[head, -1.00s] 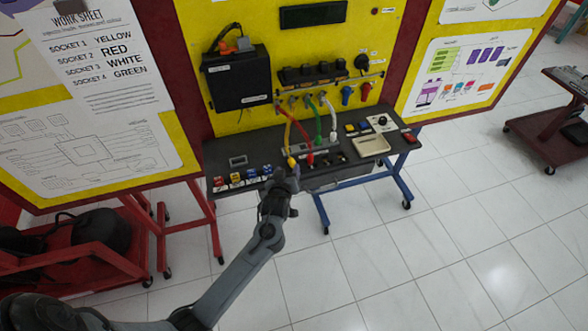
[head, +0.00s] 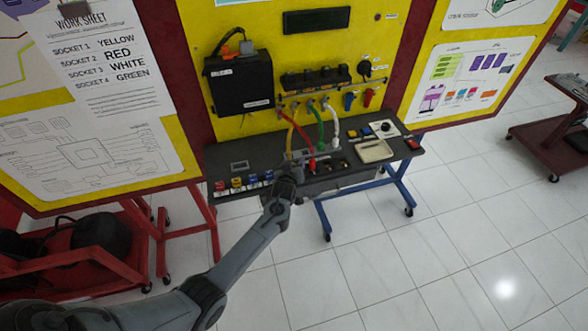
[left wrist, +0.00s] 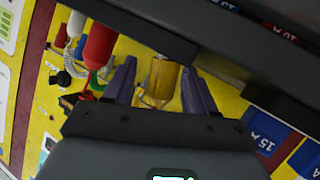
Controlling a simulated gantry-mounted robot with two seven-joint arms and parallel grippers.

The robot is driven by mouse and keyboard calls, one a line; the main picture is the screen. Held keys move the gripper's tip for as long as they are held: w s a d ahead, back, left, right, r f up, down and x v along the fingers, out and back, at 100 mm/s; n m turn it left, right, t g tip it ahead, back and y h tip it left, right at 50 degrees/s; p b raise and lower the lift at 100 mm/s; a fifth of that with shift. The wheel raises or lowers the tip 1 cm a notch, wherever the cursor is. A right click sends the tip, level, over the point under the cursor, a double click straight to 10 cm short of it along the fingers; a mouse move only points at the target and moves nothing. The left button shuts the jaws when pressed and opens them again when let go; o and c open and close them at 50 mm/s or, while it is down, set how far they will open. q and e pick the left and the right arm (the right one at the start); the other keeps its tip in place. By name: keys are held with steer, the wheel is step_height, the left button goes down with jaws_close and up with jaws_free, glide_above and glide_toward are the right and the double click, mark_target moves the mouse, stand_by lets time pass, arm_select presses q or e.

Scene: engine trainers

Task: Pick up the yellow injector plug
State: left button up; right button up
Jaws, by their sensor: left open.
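The yellow injector plug (left wrist: 162,82) shows in the left wrist view between the two purple fingers of my left gripper (left wrist: 158,68). The fingers are open, one on each side of the plug, with a narrow gap visible on the left; I cannot tell whether either finger touches it. In the head view my left gripper (head: 289,170) is at the front of the dark bench, at the lower end of the yellow cable (head: 290,135). It hides most of the yellow plug there. My right gripper is in neither view.
The red plug (head: 312,163) is just right of my left gripper and also shows in the left wrist view (left wrist: 99,45). Green (head: 320,143) and white (head: 335,132) cables hang further right. Small coloured fuses (head: 237,183) stand left on the bench (head: 225,155).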

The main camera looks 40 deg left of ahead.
arm_select(q)
steer(key=shift+w+a+f, duration=0.1)
steer(key=shift+w, duration=0.1)
steer(key=c, duration=1)
steer(key=shift+c, duration=0.2)
